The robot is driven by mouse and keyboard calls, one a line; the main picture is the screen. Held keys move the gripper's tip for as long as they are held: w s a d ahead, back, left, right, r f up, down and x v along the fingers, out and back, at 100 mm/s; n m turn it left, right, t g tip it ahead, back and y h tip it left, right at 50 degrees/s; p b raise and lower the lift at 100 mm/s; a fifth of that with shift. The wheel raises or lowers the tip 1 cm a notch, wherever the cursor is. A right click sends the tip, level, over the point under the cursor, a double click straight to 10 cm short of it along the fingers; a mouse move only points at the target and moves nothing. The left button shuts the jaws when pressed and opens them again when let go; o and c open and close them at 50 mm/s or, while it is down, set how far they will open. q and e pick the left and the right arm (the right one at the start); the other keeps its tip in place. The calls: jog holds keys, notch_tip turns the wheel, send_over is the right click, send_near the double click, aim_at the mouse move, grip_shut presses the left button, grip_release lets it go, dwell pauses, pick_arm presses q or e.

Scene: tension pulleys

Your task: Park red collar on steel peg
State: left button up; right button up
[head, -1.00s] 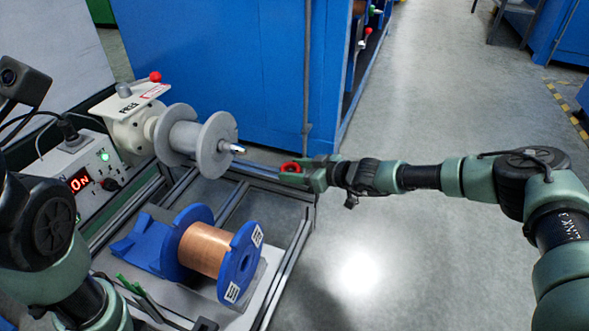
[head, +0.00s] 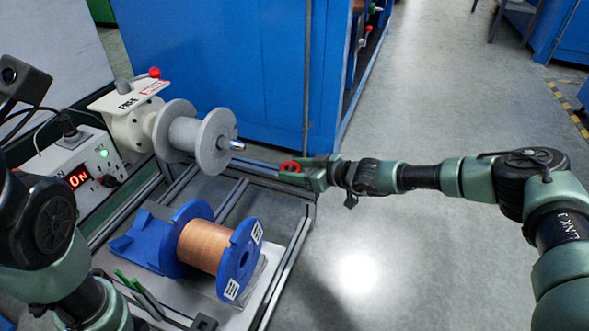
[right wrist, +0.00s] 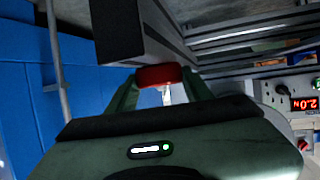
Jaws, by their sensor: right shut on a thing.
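The red collar (head: 290,167) is a small ring. My right gripper (head: 293,172) is shut on it, right of the grey spool and apart from it. In the right wrist view the collar (right wrist: 160,76) sits between the green fingertips. A steel shaft end (head: 237,145) juts from the grey spool toward the collar, with a gap between them. No other steel peg is clear to me, and I cannot tell whether this is the peg meant. My left gripper (head: 128,283) is low on the left by the blue spool, its jaws too small to read.
A blue spool of copper wire (head: 203,246) lies on the lower bench, below the grey spool (head: 190,137). A control box (head: 88,170) with a red display stands left. A blue cabinet (head: 230,75) is behind.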

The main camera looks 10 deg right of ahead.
jog(key=shift+s+f, duration=0.1)
jog(key=shift+f, duration=0.2)
jog(key=o, duration=1.5)
jog(key=shift+f, duration=0.1)
jog(key=shift+c, duration=0.2)
jog(key=shift+d+r, duration=0.1)
jog(key=shift+r, duration=0.1)
jog(key=p+v, duration=0.5)
jog(key=v, duration=0.1)
jog(key=shift+s+d+r, duration=0.1)
jog(key=shift+r, duration=0.15)
jog(key=shift+s+d, duration=0.4)
jog(key=shift+s, duration=0.1)
